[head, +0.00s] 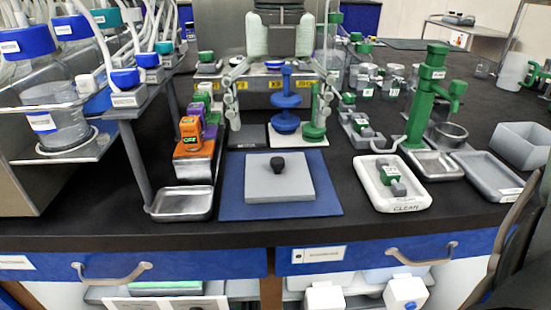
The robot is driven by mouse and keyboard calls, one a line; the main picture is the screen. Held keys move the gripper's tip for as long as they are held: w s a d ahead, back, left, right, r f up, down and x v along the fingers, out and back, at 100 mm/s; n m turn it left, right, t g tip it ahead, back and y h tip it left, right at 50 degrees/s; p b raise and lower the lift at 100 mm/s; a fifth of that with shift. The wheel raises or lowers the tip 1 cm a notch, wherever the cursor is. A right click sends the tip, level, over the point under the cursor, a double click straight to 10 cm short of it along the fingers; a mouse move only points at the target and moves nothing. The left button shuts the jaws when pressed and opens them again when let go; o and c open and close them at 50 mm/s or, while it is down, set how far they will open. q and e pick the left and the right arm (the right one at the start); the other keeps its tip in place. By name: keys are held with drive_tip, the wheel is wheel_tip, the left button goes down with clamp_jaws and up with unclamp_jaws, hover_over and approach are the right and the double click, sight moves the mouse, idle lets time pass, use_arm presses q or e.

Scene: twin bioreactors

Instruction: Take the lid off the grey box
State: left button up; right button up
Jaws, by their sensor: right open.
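The grey box (297,200) is low and square and sits on a blue mat (232,205) near the front of the black bench. Its flat grey lid (260,178) is on top, with a dark knob (278,164) at the middle. The inside of the box is hidden. The dark part of my right arm and gripper (522,235) shows at the lower right edge, cut off by the frame. It is open and far to the right of the box, touching nothing that I can see. My left gripper is not in view.
A metal tray (182,214) and orange and purple blocks stand left of the mat. A white CLEAN tray (412,203) with a green-and-grey part lies to the right, near a green stand (419,105). A blue spindle (287,115) stands behind. Bench front is clear.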

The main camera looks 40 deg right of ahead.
sight(278, 160)
drive_tip(key=shift+s+f, duration=0.1)
drive_tip(key=shift+f, duration=0.3)
wheel_tip(278, 160, down, 7)
drive_tip(key=shift+r+p, duration=0.1)
drive_tip(key=shift+p, duration=0.45)
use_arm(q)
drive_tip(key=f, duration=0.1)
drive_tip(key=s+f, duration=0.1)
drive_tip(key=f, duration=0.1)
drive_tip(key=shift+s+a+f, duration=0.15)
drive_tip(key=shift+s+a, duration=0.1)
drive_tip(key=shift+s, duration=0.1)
use_arm(e)
drive_tip(key=shift+c, duration=0.5)
